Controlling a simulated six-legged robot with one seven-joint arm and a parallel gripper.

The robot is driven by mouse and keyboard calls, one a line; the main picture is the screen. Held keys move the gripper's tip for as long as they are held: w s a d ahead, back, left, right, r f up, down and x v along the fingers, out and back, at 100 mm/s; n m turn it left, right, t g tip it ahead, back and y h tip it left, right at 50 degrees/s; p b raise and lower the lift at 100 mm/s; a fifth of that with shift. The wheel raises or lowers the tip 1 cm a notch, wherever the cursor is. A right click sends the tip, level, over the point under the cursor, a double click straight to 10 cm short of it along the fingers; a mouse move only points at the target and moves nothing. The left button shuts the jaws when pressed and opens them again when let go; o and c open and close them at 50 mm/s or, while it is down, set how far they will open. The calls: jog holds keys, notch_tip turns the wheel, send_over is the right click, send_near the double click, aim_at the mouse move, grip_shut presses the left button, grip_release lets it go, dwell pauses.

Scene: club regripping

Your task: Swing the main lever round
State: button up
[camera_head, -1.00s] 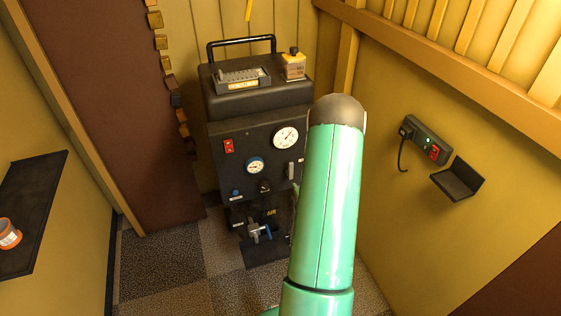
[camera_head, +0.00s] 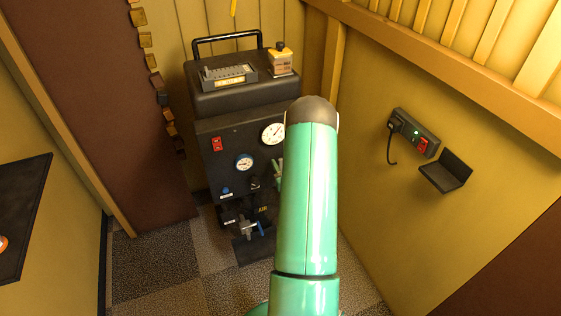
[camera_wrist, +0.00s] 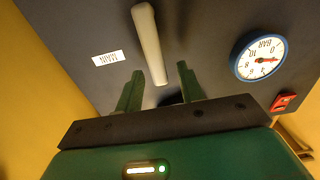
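The main lever (camera_wrist: 150,45) is a pale grey bar on the dark front panel of the machine, seen in the wrist view. My gripper (camera_wrist: 160,80) has two green fingers spread apart, with the lower end of the lever between them in the picture. Neither finger visibly touches the lever, and I cannot tell how far the tips are from the panel. In the head view the black machine (camera_head: 205,180) stands against the back wall. My green arm covers its right part and hides the lever there.
A blue-rimmed gauge (camera_wrist: 259,55) and a red switch (camera_wrist: 284,102) sit right of the lever in the wrist view, and a white label (camera_wrist: 108,58) sits left. Valves (camera_head: 250,230) are low on the machine. A wall socket (camera_head: 415,132) and small shelf (camera_head: 446,172) are at right.

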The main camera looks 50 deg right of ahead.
jog(key=shift+x, duration=0.8)
grip_shut()
